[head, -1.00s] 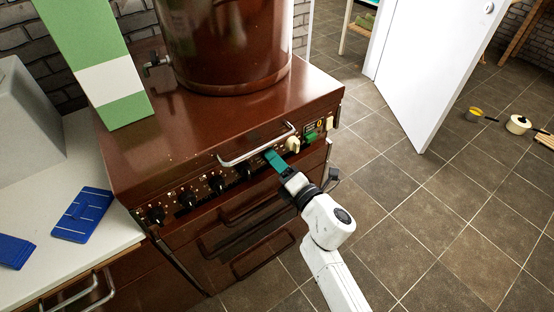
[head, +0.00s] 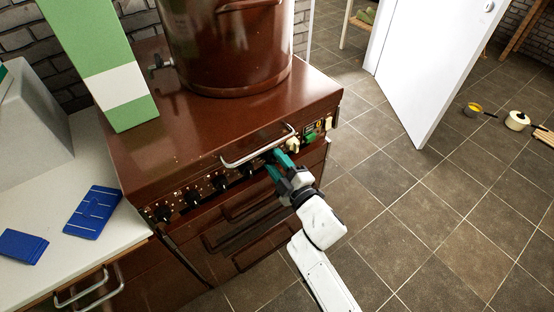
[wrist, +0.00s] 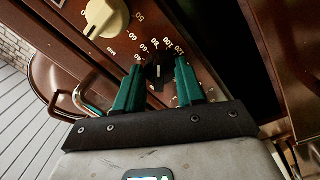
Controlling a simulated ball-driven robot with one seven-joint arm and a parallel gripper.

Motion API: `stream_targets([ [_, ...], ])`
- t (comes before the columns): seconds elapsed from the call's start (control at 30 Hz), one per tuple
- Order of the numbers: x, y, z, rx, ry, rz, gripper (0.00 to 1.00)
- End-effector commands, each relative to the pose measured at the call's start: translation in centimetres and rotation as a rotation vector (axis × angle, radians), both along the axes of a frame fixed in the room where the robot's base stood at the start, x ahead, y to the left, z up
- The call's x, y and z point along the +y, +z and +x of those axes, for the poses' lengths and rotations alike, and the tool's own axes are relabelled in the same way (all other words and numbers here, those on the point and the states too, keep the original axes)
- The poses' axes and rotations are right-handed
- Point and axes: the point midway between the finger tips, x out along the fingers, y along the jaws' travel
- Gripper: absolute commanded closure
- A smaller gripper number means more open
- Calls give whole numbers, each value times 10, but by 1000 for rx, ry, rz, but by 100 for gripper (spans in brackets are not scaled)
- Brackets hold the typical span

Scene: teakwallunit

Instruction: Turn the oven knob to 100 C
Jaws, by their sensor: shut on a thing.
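The stove (head: 180,130) is brown, with a sloped front panel carrying a row of black knobs. My gripper (head: 276,162) is at the right part of this panel, below the metal handle bar. In the wrist view its two green fingers (wrist: 158,74) are shut on a black oven knob (wrist: 157,71), one finger on each side. Printed temperature numbers ring the knob. A pale mark shows on the knob, but I cannot tell which number it points to. In the head view my fingers hide the knob.
A cream knob (wrist: 106,17) sits beside the held knob. A metal handle bar (head: 258,147) runs close above the panel. A large brown pot (head: 228,50) stands on the stove. A white door (head: 428,70) stands open at the right; the floor between is clear.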

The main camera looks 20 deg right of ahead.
Motion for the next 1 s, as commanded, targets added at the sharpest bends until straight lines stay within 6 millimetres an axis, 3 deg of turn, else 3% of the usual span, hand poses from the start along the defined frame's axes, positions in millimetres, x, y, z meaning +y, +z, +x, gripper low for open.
stream_targets([
  [0.4,-1,-1,0,81,-4,235,92],
  [1.0,-1,-2,0,100,-5,292,92],
])
